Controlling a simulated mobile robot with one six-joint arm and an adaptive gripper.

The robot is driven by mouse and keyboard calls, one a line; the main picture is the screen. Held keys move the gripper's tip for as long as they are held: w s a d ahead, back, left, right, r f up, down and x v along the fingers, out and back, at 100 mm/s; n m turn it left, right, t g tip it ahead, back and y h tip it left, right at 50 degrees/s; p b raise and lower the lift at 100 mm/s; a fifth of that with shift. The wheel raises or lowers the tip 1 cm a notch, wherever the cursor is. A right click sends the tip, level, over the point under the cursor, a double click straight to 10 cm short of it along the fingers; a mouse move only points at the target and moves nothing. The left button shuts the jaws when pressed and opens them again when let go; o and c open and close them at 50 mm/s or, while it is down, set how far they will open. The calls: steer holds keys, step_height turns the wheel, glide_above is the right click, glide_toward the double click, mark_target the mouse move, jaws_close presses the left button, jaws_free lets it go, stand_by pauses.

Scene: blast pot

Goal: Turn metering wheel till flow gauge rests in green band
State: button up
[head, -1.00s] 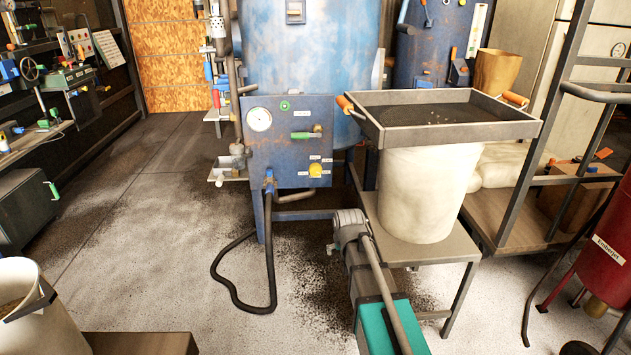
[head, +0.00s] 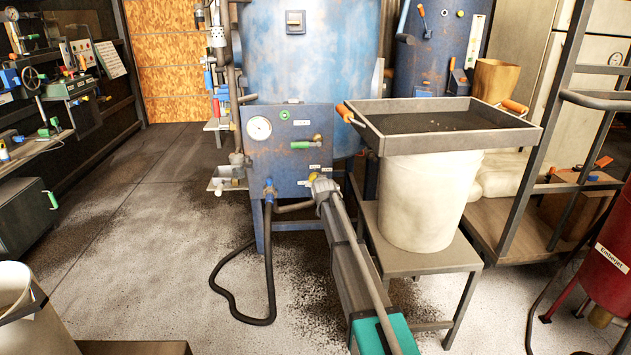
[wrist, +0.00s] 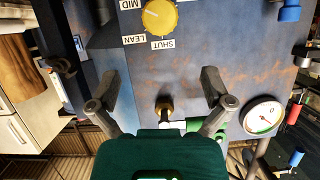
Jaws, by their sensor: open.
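The metering wheel is a yellow knob (wrist: 158,16) on the blue panel, at the top of the wrist view, with SHUT, LEAN and MID labels around it. In the head view the gripper mostly hides it. The flow gauge is a round white dial (head: 258,128) at the panel's upper left; it also shows in the wrist view (wrist: 262,117), with coloured marks on its rim. Its needle position is too small to tell. My gripper (wrist: 160,78) is open and empty, its fingers apart in front of the panel, with the knob beyond the fingertips. It also shows in the head view (head: 322,186).
A green-handled valve (head: 305,144) with a brass fitting (wrist: 163,108) sits on the panel near the knob. A black hose (head: 240,300) loops on the floor. A stand with a white bucket (head: 420,200) and a grey tray (head: 455,135) is close on the right.

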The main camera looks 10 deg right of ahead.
steer(key=shift+w, duration=0.1)
steer(key=b+x, duration=0.5)
steer(key=x, duration=0.8)
steer(key=shift+w+f, duration=0.2)
steer(key=c, duration=1)
steer(key=m+y+b, duration=0.1)
steer(key=m+y, duration=0.1)
steer(key=m, duration=0.2)
steer(key=shift+f+y, duration=0.1)
steer(key=shift+y, duration=0.2)
steer(key=shift+m+t+y+b, duration=0.5)
steer(key=shift+m+y+b, duration=0.45)
steer(key=shift+m, duration=0.35)
